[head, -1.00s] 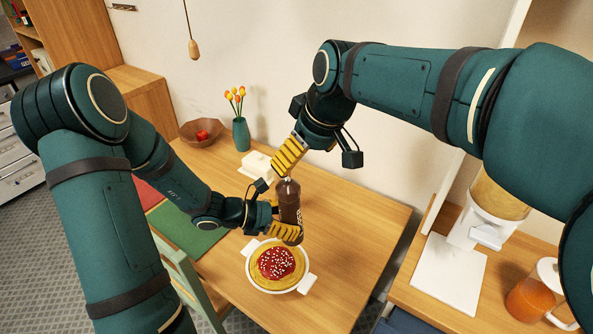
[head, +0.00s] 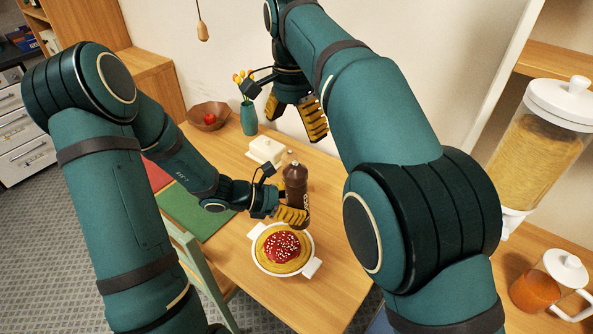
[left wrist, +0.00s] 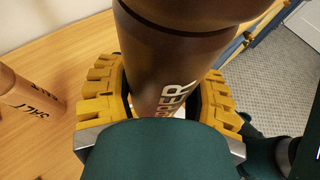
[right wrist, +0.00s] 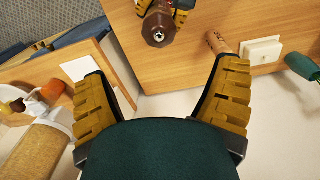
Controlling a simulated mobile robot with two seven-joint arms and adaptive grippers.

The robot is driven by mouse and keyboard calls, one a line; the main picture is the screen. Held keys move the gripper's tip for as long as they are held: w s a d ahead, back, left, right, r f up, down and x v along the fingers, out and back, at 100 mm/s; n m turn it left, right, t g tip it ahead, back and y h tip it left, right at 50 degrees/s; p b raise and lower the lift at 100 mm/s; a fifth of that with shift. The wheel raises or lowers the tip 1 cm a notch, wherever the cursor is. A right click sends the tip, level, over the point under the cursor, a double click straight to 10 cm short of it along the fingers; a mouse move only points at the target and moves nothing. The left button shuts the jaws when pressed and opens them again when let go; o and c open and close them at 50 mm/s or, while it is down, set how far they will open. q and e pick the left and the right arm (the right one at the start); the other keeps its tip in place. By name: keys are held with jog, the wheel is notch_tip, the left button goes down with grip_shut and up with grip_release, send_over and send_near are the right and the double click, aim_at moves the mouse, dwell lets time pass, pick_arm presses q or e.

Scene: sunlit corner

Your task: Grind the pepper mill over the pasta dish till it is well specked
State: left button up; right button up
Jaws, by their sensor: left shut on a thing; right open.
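My left gripper (head: 293,215) is shut on the dark brown pepper mill (head: 295,180), low on its body. The mill stands upright beside the far rim of the white two-handled pasta dish (head: 312,268). In the left wrist view, the mill (left wrist: 175,50) fills the space between the yellow fingers and shows part of its lettering. The dish holds yellow pasta topped with red sauce (head: 281,247) bearing white specks. My right gripper (head: 297,115) is open and empty, above and beyond the mill. The right wrist view shows the mill's top (right wrist: 158,30) apart from its fingers.
A tan salt mill (left wrist: 30,95) stands near the pepper mill. A white butter dish (head: 265,150), a teal vase (head: 249,118) of tulips and a brown bowl (head: 209,117) stand farther back. A side counter holds a pasta canister (head: 535,140) and an orange jug (head: 535,290).

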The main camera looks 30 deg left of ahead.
aim_at(296, 171)
jog(key=shift+s+f, duration=0.1)
jog(key=shift+f, duration=0.2)
jog(key=f, duration=1.1)
jog(key=shift+d+f, duration=0.2)
jog(key=c, duration=1.2)
